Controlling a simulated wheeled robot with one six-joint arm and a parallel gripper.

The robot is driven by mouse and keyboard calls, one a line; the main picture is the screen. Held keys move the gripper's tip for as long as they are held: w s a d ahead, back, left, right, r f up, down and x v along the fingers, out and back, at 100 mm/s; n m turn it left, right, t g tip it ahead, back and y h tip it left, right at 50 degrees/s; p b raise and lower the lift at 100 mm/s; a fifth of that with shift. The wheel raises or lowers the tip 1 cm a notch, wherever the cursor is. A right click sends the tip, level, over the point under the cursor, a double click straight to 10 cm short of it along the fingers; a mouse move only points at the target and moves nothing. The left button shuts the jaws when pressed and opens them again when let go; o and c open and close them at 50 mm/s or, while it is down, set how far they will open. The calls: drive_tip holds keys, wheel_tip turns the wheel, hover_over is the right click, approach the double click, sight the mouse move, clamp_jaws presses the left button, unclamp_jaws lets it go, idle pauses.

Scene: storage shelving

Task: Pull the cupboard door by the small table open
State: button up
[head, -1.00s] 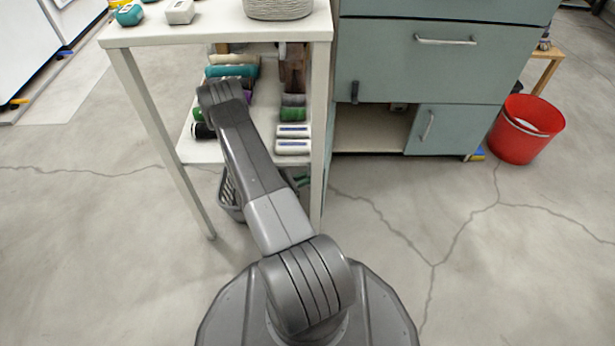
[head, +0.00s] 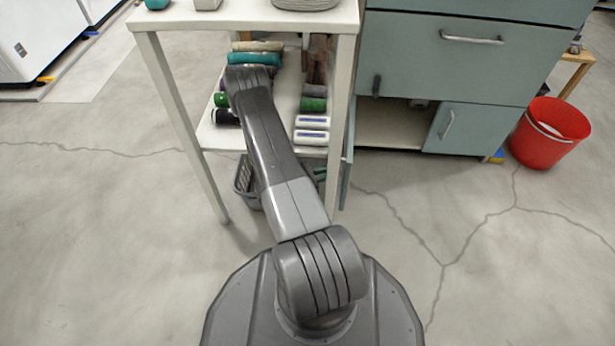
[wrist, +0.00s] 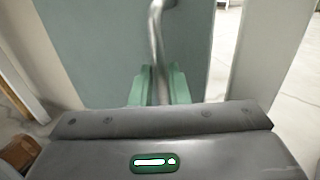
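The blue-green cupboard (head: 465,75) stands right of a white table (head: 250,14). Its lower left compartment (head: 392,128) is open. The compartment's door (head: 347,180) stands swung out, nearly edge-on beside the table's right leg. In the wrist view the door (wrist: 110,40) fills the middle, with a vertical metal bar handle (wrist: 157,40). My gripper (wrist: 158,86) has its green fingers on both sides of the handle, close against it. The lower right door (head: 478,130) is shut.
The table's lower shelf (head: 222,140) holds several rolls and boxes close to my arm. A grey basket (head: 243,185) is on the floor beneath. A red bucket (head: 545,140) and a small wooden table (head: 577,72) stand at the right. The floor in front is clear.

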drive_tip(key=p+v, duration=0.3)
drive_tip(key=v, duration=0.9)
drive_tip(key=shift+a, duration=0.25)
drive_tip(key=shift+s, duration=0.1)
drive_tip(key=b+x, duration=0.3)
drive_tip(key=x, duration=1)
drive_tip(key=shift+d+b, duration=0.35)
drive_tip(key=shift+d, duration=0.05)
